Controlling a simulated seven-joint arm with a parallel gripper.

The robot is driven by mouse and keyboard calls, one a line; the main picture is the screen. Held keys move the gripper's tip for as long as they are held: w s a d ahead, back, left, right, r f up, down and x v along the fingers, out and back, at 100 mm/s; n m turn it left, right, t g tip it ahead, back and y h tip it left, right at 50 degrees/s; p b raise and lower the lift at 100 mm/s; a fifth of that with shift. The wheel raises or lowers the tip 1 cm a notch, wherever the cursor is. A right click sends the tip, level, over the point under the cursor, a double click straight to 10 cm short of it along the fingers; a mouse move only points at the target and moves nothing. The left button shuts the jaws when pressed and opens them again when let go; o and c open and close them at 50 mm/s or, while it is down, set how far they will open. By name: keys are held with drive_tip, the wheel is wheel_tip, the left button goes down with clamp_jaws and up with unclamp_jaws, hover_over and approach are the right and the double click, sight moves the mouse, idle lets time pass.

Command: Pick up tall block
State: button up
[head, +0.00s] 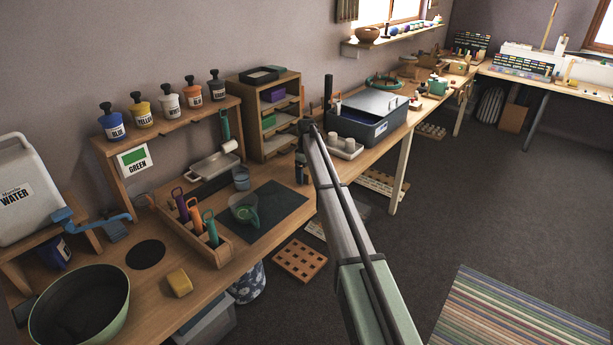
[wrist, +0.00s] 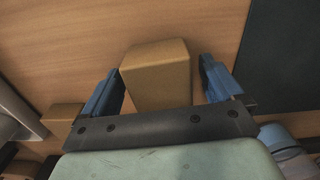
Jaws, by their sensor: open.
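The tall block (wrist: 156,72) shows in the wrist view as a plain tan-brown block on the wooden worktop, seen from above. My gripper (wrist: 160,70) is open, with one blue finger on each side of the block. A small gap shows beside each finger, so neither clearly touches it. The block's lower part is hidden behind my gripper's dark crossbar. In the head view my arm stretches over the bench, and I cannot make out the block there.
A smaller tan block (wrist: 64,116) lies left of my gripper. A dark mat (wrist: 282,60) is to the right. In the head view, a wooden shelf unit (head: 248,92) and a grey-blue bin (head: 372,128) stand near my arm's end. Bare wood lies above the block in the wrist view.

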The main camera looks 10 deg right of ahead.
drive_tip(key=shift+c, duration=0.3)
drive_tip(key=c, duration=1)
drive_tip(key=shift+c, duration=0.2)
